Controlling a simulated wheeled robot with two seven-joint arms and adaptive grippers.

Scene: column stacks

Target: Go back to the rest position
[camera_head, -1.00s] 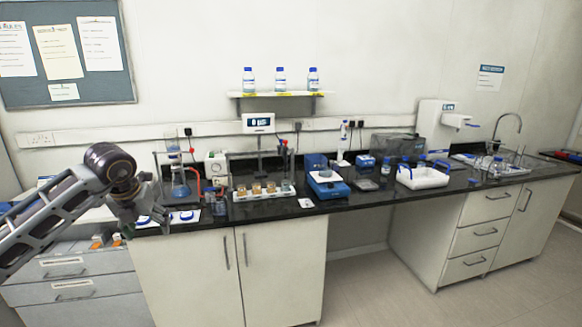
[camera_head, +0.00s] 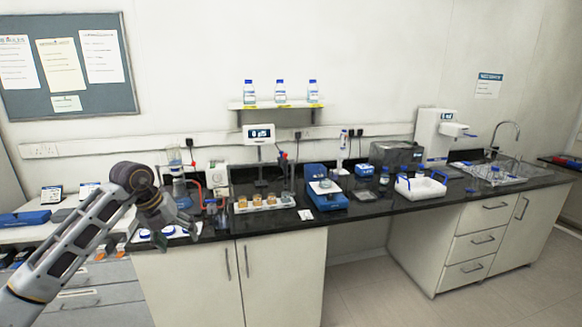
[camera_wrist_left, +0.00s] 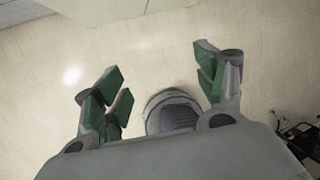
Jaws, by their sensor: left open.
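My left gripper (camera_head: 178,239) is in front of the left end of the dark bench, close to its front edge. In the left wrist view the left gripper (camera_wrist_left: 160,85) has its green-padded fingers spread wide apart, with nothing between them. Below it in that view is pale floor (camera_wrist_left: 150,50). My right gripper is in neither view.
The dark bench top (camera_head: 330,213) carries a white rack of amber-topped jars (camera_head: 264,204), a blue balance (camera_head: 326,200), a white tray (camera_head: 420,187) and glassware. A shelf (camera_head: 280,104) holds three bottles.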

